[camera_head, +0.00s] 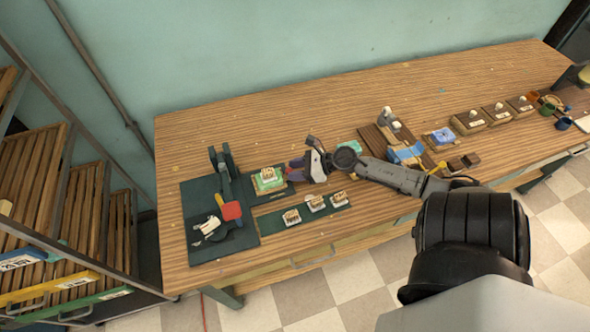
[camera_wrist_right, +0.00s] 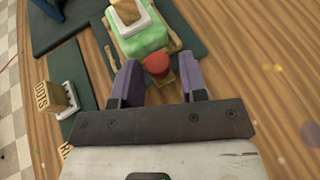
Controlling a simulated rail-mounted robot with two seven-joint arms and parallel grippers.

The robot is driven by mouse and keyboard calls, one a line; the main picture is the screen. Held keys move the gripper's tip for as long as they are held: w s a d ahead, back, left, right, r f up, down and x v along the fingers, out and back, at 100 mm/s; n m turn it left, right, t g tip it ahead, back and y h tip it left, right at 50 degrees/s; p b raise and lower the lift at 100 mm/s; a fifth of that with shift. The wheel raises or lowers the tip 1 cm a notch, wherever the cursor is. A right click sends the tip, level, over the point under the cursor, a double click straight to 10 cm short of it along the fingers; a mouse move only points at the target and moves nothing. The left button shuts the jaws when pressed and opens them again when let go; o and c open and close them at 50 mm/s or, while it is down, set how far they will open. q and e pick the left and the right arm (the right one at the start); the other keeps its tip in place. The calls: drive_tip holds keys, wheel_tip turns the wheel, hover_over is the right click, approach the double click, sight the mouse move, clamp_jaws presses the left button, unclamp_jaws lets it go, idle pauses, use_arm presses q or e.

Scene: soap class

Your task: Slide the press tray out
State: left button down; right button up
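A wooden tray (camera_wrist_right: 176,39) with a red knob (camera_wrist_right: 157,63) at its near end carries a green block (camera_wrist_right: 146,38) with a stamp-like piece on top. In the head view the green block (camera_head: 268,184) sits on a dark green mat at the left part of the bench. My right gripper (camera_head: 294,170) is just right of it. In the right wrist view its purple fingers (camera_wrist_right: 157,70) are open, one on each side of the red knob, with gaps visible. Whether a finger touches the knob cannot be told. My left gripper is not in view.
Several stamps, one in the middle (camera_head: 315,203), sit on a green strip in front. Wooden blocks and cups stand farther right. Bare bench lies between the groups.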

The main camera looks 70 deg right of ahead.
drive_tip(key=shift+o, duration=0.9)
drive_tip(key=shift+s, duration=0.1)
drive_tip(key=v, duration=1.3)
drive_tip(key=shift+s+r+p, duration=0.2)
drive_tip(key=shift+p, duration=0.15)
